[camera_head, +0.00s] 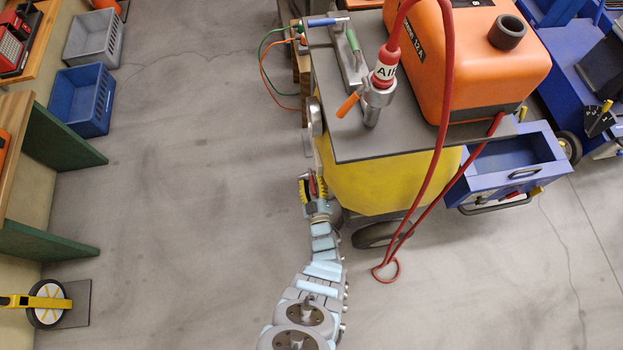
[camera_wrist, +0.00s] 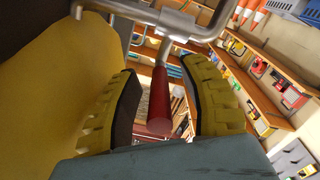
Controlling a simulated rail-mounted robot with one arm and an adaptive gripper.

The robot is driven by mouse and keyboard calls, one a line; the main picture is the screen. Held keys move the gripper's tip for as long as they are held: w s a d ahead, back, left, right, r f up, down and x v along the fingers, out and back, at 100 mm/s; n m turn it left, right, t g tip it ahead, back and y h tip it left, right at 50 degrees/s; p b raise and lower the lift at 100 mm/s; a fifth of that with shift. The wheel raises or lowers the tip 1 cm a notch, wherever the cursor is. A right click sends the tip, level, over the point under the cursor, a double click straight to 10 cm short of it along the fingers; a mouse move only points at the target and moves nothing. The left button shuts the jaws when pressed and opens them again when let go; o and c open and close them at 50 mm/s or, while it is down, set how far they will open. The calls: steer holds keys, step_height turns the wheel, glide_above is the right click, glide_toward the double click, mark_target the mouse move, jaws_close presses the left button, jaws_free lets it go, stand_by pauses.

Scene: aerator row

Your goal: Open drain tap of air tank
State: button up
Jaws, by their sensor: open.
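The air tank is a large yellow body (camera_head: 372,182) under the grey top of a wheeled cart. It also fills the left side of the wrist view (camera_wrist: 45,85). A red handle (camera_wrist: 160,100) on a metal fitting (camera_wrist: 176,24), seemingly the drain tap, stands in the middle of the wrist view. My gripper (camera_head: 314,184) is at the tank's left side, with yellow fingers and dark pads. The fingers are open, one on each side of the red handle, with visible gaps. The handle's lower end is close to my gripper's palm. In the head view the handle is only a small red patch.
An orange compressor (camera_head: 465,65) and a tap with an orange lever (camera_head: 372,97) sit on the cart top. A red hose (camera_head: 444,120) loops to the floor. A blue drawer (camera_head: 510,165) juts out right. Floor left of the cart is clear up to the crates (camera_head: 82,97).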

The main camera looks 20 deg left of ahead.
steer(key=shift+w+a, duration=0.2)
steer(key=shift+w, duration=0.15)
jaws_close()
stand_by(0.4)
